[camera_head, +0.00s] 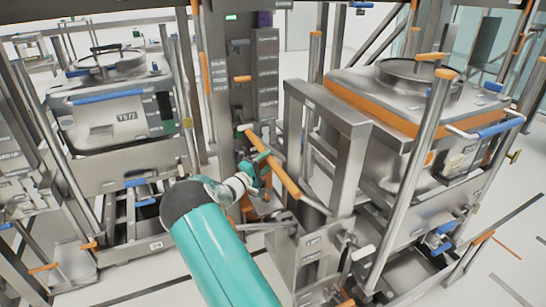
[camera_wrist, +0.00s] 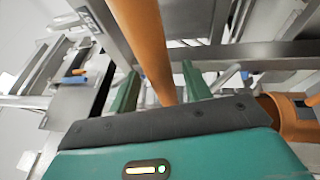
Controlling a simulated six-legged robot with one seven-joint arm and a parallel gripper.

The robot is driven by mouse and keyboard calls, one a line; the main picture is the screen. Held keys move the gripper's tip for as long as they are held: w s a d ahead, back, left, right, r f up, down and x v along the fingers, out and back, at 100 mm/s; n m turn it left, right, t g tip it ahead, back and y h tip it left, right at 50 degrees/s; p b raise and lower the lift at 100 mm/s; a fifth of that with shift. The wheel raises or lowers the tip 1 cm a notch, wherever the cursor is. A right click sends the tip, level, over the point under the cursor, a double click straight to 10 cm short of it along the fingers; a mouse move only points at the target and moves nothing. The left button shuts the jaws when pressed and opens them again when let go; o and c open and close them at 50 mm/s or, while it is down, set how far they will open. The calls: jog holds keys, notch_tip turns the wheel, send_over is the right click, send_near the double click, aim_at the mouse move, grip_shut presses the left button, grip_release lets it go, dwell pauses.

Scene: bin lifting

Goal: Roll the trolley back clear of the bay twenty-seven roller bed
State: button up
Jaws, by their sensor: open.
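A steel trolley frame (camera_head: 345,125) with an upright loop stands right of centre in the head view. An orange bar handle (camera_head: 283,178) slants in front of it. My gripper (camera_head: 262,168) is at the upper end of this handle. In the wrist view my gripper (camera_wrist: 158,75) is open, its two green fingers on either side of the orange bar (camera_wrist: 146,35). I cannot tell whether they touch it. A steel bin with orange trim (camera_head: 400,85) stands behind the trolley frame. The bay number and the roller bed are not clear to me.
Another steel bin with a blue handle (camera_head: 115,125) stands in a rack on the left. A column with label plates (camera_head: 265,70) rises at the centre back. A steel post (camera_head: 415,170) stands at the right. Pale floor (camera_head: 510,245) with dark lines is open at lower right.

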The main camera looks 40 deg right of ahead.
jog(key=shift+w+d+r, duration=0.15)
jog(key=shift+d+r, duration=0.05)
jog(key=shift+d, duration=0.75)
jog(key=shift+w+d+r, duration=0.15)
jog(key=shift+d, duration=0.75)
grip_shut()
jog(key=shift+a, duration=0.1)
